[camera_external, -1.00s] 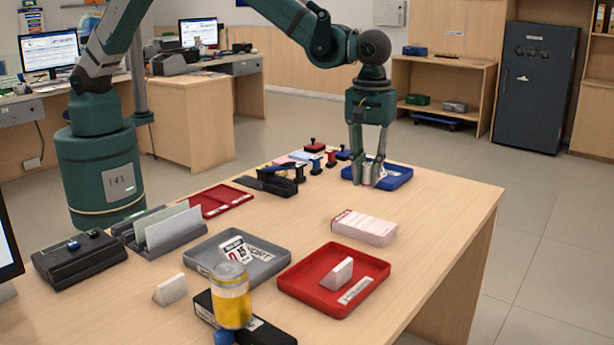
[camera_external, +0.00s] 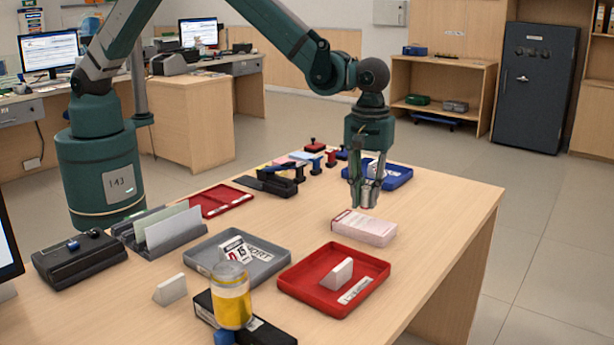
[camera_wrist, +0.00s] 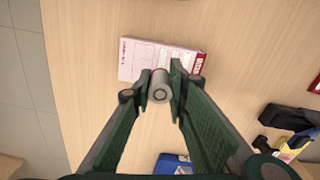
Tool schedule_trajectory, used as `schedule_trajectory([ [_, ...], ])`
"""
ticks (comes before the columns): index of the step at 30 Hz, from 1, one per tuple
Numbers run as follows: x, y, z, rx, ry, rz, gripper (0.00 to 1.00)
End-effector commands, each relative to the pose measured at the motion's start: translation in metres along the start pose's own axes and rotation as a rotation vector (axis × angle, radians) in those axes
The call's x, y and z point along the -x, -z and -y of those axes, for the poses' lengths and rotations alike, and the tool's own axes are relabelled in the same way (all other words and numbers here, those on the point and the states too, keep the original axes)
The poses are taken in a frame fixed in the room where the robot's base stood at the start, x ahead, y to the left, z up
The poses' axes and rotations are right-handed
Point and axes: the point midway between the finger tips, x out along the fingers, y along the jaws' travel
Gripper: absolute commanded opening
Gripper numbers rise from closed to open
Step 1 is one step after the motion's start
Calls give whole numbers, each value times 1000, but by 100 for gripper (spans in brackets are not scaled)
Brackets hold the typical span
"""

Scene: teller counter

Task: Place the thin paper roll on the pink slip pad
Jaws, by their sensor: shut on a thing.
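The thin paper roll (camera_external: 368,197) is a small pale cylinder between the fingertips of my gripper (camera_external: 365,195). My gripper is shut on it. The pink slip pad (camera_external: 365,228) is a white and pink block lying on the table, just in front of the gripper in the outside view. In the wrist view the pad (camera_wrist: 150,58) lies just beyond the roll and partly behind the fingertips. I cannot tell the exact height of the roll above it.
A blue tray (camera_external: 398,176) is behind the gripper. A red tray (camera_external: 318,303) with a white block and a grey tray (camera_external: 213,267) are in front. A black stapler (camera_external: 268,186) and several stamps stand to the left. The table right of the pad is clear.

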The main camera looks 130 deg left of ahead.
Motion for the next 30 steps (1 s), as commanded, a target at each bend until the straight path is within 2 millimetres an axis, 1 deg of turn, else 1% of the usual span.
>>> schedule_trajectory([
  [5,0,0,0,0,0,0,10],
  [8,-5,0,0,0,0,0,10],
  [15,-30,0,0,0,0,0,10],
  [18,-36,0,0,0,0,0,10],
  [30,-39,0,0,0,0,0,10],
])
